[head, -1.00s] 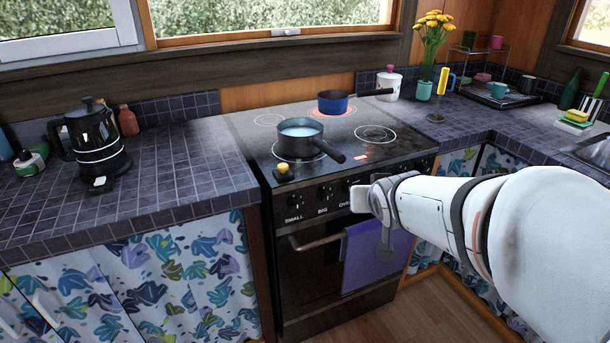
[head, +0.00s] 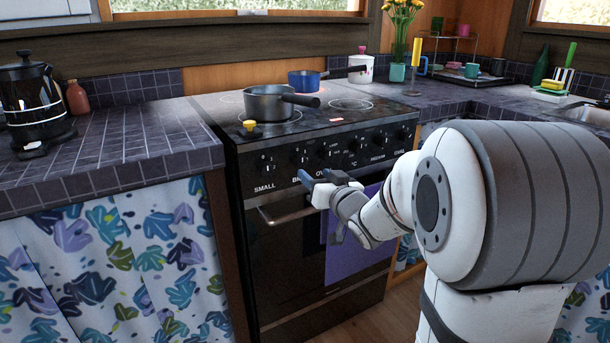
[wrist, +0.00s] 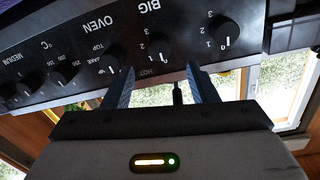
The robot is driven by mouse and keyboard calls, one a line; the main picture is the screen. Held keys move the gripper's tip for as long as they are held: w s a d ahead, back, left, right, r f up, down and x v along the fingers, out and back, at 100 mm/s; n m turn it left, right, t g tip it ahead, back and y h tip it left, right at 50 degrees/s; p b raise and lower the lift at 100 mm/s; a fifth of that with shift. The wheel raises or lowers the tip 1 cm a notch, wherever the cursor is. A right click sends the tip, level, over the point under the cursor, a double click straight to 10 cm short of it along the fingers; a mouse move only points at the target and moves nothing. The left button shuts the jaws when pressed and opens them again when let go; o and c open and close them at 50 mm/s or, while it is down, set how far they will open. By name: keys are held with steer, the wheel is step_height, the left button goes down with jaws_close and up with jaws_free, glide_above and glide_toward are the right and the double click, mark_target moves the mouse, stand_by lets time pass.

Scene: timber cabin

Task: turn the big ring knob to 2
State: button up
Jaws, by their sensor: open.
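The big ring knob, a dark round knob above the label BIG, shows in the wrist view (wrist: 160,50), where the panel appears upside down. It also shows on the stove front in the head view (head: 298,157). Its pale mark is small, and I cannot read its setting for certain. My gripper (head: 316,176) is open and empty in front of the panel. In the wrist view its two fingertips (wrist: 160,68) lie to either side of the knob, apart from each other. I cannot tell whether they touch it or how much depth is left.
The small ring knob (wrist: 226,32) and an oven knob (wrist: 110,62) flank the big one closely. A grey pot (head: 268,103) and a blue pot (head: 303,81) stand on the hob. A purple towel (head: 350,240) hangs below on the oven handle.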

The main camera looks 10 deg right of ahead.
mark_target(302, 163)
steer(key=b+x, duration=0.1)
steer(key=x, duration=0.5)
steer(key=shift+w+a, duration=0.1)
steer(key=shift+w, duration=0.05)
steer(key=c, duration=1)
